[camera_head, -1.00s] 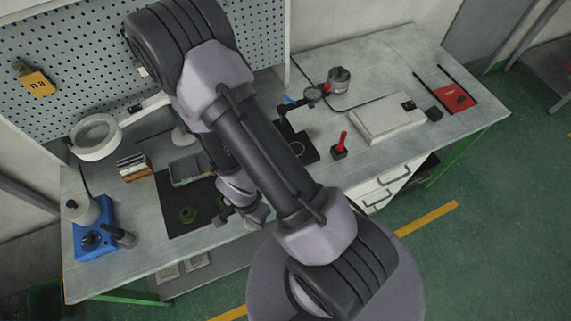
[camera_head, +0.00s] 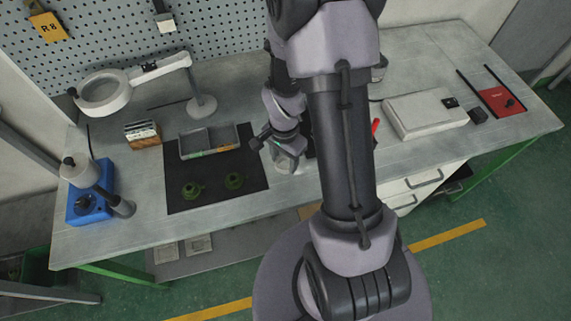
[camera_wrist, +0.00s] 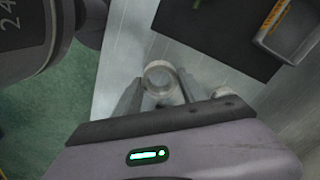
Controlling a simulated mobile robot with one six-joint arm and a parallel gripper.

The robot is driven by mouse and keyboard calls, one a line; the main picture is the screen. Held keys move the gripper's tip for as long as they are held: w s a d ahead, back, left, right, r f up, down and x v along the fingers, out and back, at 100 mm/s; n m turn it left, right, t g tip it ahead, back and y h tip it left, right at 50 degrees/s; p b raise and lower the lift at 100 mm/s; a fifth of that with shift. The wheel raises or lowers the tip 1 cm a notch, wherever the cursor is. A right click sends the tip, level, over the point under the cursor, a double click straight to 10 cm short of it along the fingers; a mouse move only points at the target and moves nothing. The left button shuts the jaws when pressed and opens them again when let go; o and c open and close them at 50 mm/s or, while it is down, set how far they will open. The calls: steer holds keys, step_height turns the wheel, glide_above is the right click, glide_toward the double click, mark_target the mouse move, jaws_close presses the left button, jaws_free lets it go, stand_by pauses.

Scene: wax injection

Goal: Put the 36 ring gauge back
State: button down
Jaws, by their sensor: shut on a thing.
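A pale metal ring (camera_wrist: 160,78), which I take to be the 36 ring gauge, sits between the fingers of my gripper (camera_wrist: 158,92) in the wrist view. My gripper is shut on it, and the ring's open bore faces the camera. No size marking is readable on it. In the head view my gripper (camera_head: 287,164) is over the bench, just right of the black mat (camera_head: 206,207). The ring is too small and partly hidden there to make out clearly.
A grey divided tray (camera_head: 209,141) and two green pieces (camera_head: 192,189) (camera_head: 234,181) lie on the mat. A magnifier lamp (camera_head: 104,92), a small block (camera_head: 143,134) and a blue device (camera_head: 89,206) stand left. A white box (camera_head: 427,114) and red pad (camera_head: 501,102) lie right. My arm hides the middle bench.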

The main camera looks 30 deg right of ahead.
mark_target(286, 164)
steer(key=shift+w+d+f, duration=0.25)
steer(key=shift+d, duration=0.15)
steer(key=shift+f+b, duration=1)
steer(key=shift+f, duration=0.75)
steer(key=c, duration=0.7)
jaws_free()
steer(key=shift+o, duration=0.2)
